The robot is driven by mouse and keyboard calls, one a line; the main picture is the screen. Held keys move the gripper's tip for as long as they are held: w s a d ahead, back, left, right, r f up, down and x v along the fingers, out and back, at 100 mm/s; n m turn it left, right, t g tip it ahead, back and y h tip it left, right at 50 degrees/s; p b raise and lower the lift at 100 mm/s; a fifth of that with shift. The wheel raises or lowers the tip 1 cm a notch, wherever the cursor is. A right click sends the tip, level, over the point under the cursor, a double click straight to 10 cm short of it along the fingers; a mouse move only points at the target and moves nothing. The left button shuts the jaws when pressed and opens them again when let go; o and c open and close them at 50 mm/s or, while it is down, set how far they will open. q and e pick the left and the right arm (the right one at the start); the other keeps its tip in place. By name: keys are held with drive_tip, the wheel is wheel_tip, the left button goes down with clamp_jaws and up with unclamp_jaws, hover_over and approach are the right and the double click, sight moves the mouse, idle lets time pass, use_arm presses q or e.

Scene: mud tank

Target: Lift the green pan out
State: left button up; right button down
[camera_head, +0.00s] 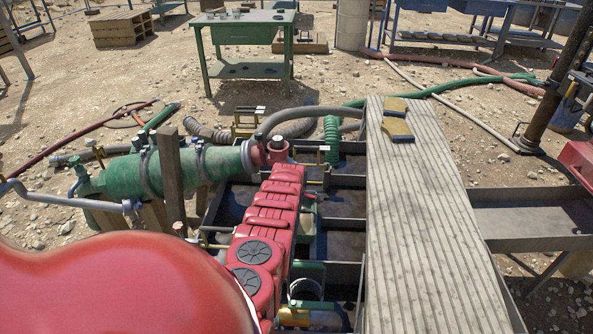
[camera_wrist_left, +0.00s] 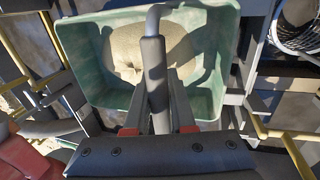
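The green pan (camera_wrist_left: 88,82) fills the upper middle of the left wrist view. It is a pale green, deep tray with a sandy heap (camera_wrist_left: 150,50) in it. A grey bar with a dark sleeve, its handle (camera_wrist_left: 154,60), stands over the middle. My left gripper (camera_wrist_left: 157,75) has a finger close on each side of the sleeve and looks shut on it; the contact is partly hidden. In the head view my red left arm covers most of the pan, and a pale green patch (camera_head: 308,218) beside the arm may be part of it. My right gripper is not in view.
Dark tank compartments (camera_head: 345,205) lie around the arm. A ridged plank walkway (camera_head: 420,220) runs along their right, with two yellowish blocks (camera_head: 396,120) on it. A large green pipe (camera_head: 180,170) lies at left.

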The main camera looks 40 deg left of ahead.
use_arm(q)
clamp_jaws()
idle(1.0)
